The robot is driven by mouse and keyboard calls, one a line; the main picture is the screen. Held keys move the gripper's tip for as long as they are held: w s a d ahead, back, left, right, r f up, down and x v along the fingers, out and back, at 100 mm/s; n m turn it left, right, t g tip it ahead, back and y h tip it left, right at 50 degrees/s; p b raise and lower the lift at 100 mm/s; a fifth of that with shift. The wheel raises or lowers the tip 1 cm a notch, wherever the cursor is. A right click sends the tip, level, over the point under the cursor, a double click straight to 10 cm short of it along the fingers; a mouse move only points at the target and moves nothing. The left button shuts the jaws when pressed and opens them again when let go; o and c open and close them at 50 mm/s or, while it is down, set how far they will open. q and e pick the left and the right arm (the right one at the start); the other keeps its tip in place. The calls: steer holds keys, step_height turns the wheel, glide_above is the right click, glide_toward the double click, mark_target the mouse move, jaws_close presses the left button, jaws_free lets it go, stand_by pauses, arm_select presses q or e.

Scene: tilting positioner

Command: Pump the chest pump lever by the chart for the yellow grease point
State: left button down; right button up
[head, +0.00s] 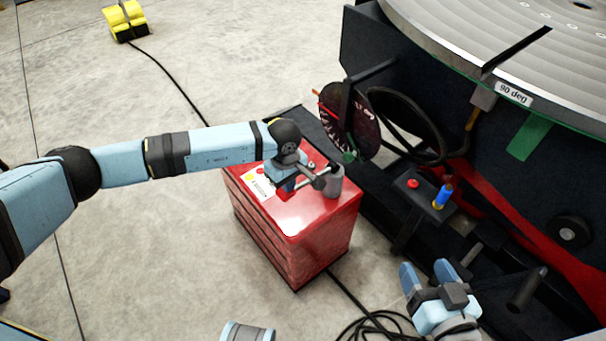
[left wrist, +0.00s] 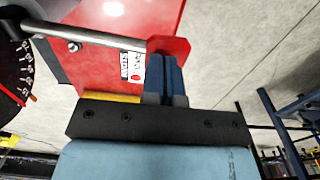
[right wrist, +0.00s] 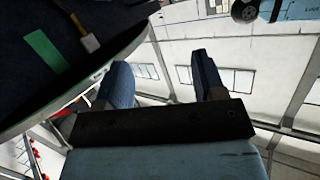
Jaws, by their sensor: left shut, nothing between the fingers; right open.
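The red chest (head: 315,245) stands on the floor in the middle of the head view. On its top are a grey pump cylinder (head: 333,182) and a white chart (head: 258,183) with coloured dots, its text too small to read. The metal pump lever (left wrist: 95,36) has a red end (left wrist: 170,46). My left gripper (left wrist: 163,75) is shut and empty, its fingertips close against that red end; I cannot tell whether they touch. In the head view my left gripper (head: 288,186) hides part of the chest top. My right gripper (head: 430,273) is open and empty, away from the chest.
A dark round gauge (head: 350,122) stands behind the chest. The big positioner table (head: 470,40) fills the upper right. A small box (head: 415,192) carries a red button and a blue-yellow stick. Cables lie on the floor.

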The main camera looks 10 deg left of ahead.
arm_select(q)
steer(key=shift+s+r+p, duration=0.1)
steer(key=shift+r+p, duration=0.3)
steer(key=shift+r, duration=0.4)
step_height(320, 180, up, 4)
steer(key=shift+r+p, duration=0.1)
steer(key=shift+p, duration=1.1)
step_height(320, 180, up, 5)
steer(key=shift+f+p, duration=0.1)
steer(key=shift+p, duration=1.15)
arm_select(e)
steer(key=d+f+g, duration=0.1)
steer(key=s+d+f+g+h, duration=0.1)
steer(key=s+d+f+h, duration=0.1)
steer(key=f, duration=0.1)
steer(key=shift+s+f+g, duration=0.1)
steer(key=shift+g, duration=0.3)
steer(key=shift+r, duration=0.25)
